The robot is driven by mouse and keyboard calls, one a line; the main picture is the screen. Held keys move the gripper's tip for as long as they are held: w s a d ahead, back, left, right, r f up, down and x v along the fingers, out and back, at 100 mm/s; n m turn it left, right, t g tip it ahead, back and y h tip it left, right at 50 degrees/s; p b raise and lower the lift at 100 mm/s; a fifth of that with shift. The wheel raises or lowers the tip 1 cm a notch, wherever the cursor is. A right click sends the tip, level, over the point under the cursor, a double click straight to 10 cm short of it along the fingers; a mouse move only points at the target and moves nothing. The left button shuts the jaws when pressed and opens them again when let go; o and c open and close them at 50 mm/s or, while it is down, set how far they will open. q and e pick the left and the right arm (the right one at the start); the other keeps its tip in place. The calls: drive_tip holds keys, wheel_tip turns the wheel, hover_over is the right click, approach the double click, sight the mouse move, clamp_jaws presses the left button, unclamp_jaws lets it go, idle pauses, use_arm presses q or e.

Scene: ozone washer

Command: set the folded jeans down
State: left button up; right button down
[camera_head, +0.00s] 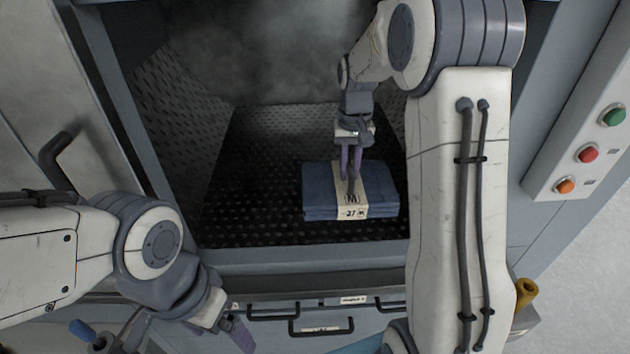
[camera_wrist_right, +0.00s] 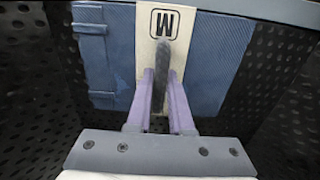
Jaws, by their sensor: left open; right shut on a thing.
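The folded jeans (camera_head: 385,188) are a flat blue stack with a cream paper band marked "M" around the middle. They are inside the washer chamber, over its dark perforated floor (camera_head: 250,205), and look level. I cannot tell for sure whether their underside touches the floor. My right gripper (camera_head: 350,182) comes down from above and is shut on the jeans at the band. In the right wrist view the purple fingers (camera_wrist_right: 163,100) pinch a dark strip over the band of the jeans (camera_wrist_right: 215,60). My left gripper (camera_head: 238,332) is open and empty, outside the chamber near the bottom edge, partly cut off.
The chamber's grey front sill (camera_head: 290,262) lies just in front of the jeans. Bare floor lies left of the jeans; the right wall is close. Haze fills the back. Drawer handles (camera_head: 322,328) are below the sill. A panel with green, red and orange buttons (camera_head: 588,153) is at right.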

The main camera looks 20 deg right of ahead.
sight(317, 167)
drive_tip(key=w+a+f+p, duration=0.1)
drive_tip(key=w, duration=0.1)
drive_tip(key=w+a+f+p, duration=0.1)
drive_tip(key=w+a+f, duration=0.1)
drive_tip(key=w, duration=0.1)
drive_tip(key=w+a+f+p, duration=0.1)
drive_tip(key=w+a+f, duration=0.1)
drive_tip(key=shift+w+a+f, duration=0.1)
drive_tip(key=shift+w+a, duration=0.05)
drive_tip(key=shift+w, duration=0.15)
wheel_tip(317, 167, down, 4)
drive_tip(key=shift+r+p, duration=0.25)
drive_tip(key=shift+p, duration=0.85)
drive_tip(key=shift+f, duration=0.35)
drive_tip(key=shift+f, duration=0.15)
drive_tip(key=c, duration=0.8)
unclamp_jaws()
